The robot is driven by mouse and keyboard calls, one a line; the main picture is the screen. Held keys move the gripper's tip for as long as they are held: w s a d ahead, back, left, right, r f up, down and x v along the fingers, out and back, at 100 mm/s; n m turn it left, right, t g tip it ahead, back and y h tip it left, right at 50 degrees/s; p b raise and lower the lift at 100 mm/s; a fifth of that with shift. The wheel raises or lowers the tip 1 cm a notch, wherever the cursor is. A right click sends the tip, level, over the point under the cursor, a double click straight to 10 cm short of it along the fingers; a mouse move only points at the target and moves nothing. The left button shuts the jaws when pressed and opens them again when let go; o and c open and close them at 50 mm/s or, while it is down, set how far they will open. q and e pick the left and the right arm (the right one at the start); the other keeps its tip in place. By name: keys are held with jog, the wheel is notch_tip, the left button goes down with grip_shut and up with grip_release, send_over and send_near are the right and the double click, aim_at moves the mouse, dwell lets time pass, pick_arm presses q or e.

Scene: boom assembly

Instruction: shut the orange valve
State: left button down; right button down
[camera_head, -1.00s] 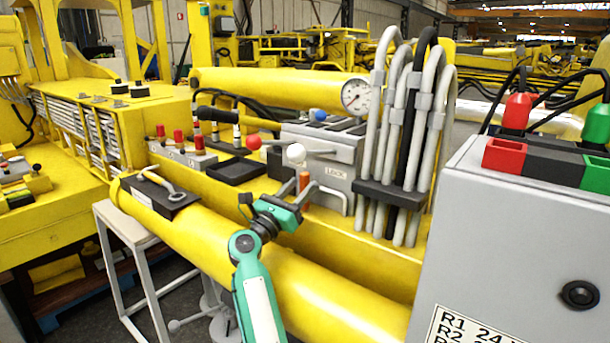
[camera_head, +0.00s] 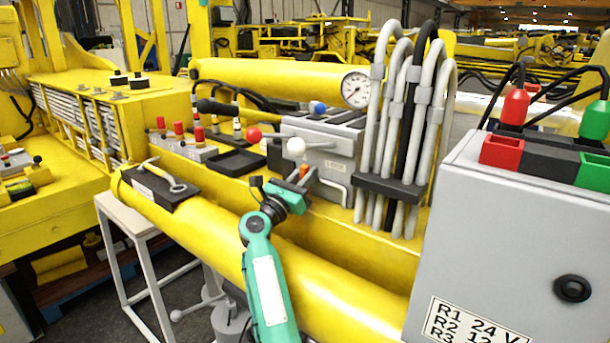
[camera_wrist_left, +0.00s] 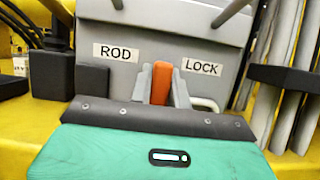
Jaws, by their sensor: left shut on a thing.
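The orange valve (camera_head: 304,171) is a small orange handle at the front of the grey valve block (camera_head: 335,150). In the left wrist view the orange valve (camera_wrist_left: 161,82) stands upright between the labels ROD (camera_wrist_left: 115,52) and LOCK (camera_wrist_left: 201,67). My left gripper (camera_head: 299,182) reaches it from the front. In the left wrist view the two grey fingers of my left gripper (camera_wrist_left: 163,88) are on either side of the handle, shut on it. The handle's lower part is hidden behind my gripper. My right gripper is in neither view.
White (camera_head: 296,146) and red (camera_head: 254,134) ball-knob levers rise near the valve. Grey hoses (camera_head: 388,150) stand to its right. A grey control box (camera_head: 510,240) fills the right front. The yellow tube (camera_head: 330,285) runs below my arm.

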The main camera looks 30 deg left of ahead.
pick_arm(q)
jog(key=shift+f, duration=0.1)
